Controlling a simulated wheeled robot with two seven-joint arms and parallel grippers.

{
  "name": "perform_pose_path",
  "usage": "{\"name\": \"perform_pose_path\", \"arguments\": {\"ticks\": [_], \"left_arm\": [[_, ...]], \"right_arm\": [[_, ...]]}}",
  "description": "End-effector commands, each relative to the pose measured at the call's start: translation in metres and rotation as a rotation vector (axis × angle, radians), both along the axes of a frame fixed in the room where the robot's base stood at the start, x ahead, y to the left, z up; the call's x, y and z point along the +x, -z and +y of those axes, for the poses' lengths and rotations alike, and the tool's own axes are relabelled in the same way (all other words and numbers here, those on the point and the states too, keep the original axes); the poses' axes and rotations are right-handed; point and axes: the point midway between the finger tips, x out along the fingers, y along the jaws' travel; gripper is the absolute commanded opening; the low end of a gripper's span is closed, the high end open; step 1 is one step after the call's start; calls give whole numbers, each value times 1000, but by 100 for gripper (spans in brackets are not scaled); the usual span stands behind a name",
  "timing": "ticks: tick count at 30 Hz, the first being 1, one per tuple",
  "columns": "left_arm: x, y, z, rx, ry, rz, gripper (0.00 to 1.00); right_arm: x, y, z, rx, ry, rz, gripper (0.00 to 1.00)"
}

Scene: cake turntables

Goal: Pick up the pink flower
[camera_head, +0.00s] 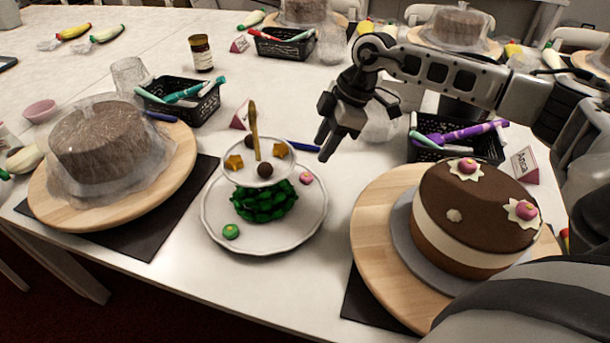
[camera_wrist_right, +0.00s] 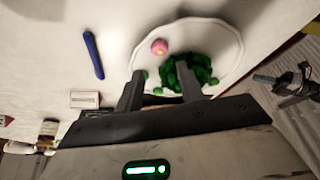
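The small pink flower (camera_head: 306,179) lies on the right rim area of a white plate (camera_head: 285,235), beside a dark green piped mound (camera_head: 265,204). In the right wrist view the pink flower (camera_wrist_right: 159,46) is beyond the fingertips, near the plate's edge. My right gripper (camera_head: 328,148) is above the table, behind and to the right of the flower, pointing down. Its two fingers (camera_wrist_right: 158,88) are apart with nothing between them. A dark jointed part, apparently my left gripper (camera_wrist_right: 290,85), shows at the right of the wrist view; its fingers are unclear.
An upper tier (camera_head: 263,170) with gold stars and a gold handle (camera_head: 254,128) rises over the plate. A chocolate cake (camera_head: 475,222) with two pink-centred flowers stands at right. A wrapped cake (camera_head: 112,142) is at left. A blue pen (camera_head: 297,145) lies behind the plate.

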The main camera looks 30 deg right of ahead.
Motion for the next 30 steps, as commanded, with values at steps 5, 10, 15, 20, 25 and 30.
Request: {"name": "perform_pose_path", "arguments": {"ticks": [5, 10, 15, 20, 25, 30], "left_arm": [[0, 0, 0, -1, 0, 0, 0], [1, -2, -1, -2, 0, -4, 0], [5, -7, 0, -1, 0, -16, 0], [8, -8, -1, -1, 0, -23, 0], [7, -8, -1, -1, 0, -23, 0], [7, -8, -1, -2, 0, -22, 0]], "right_arm": [[4, 22, 8, 1, -1, 2, 38], [5, 31, 12, 1, 0, 0, 38], [9, 55, 23, 1, -1, 3, 38], [12, 71, 28, 1, 0, 0, 38], [12, 73, 29, 1, -1, -1, 38], [12, 73, 29, 1, -1, -1, 15]]}}
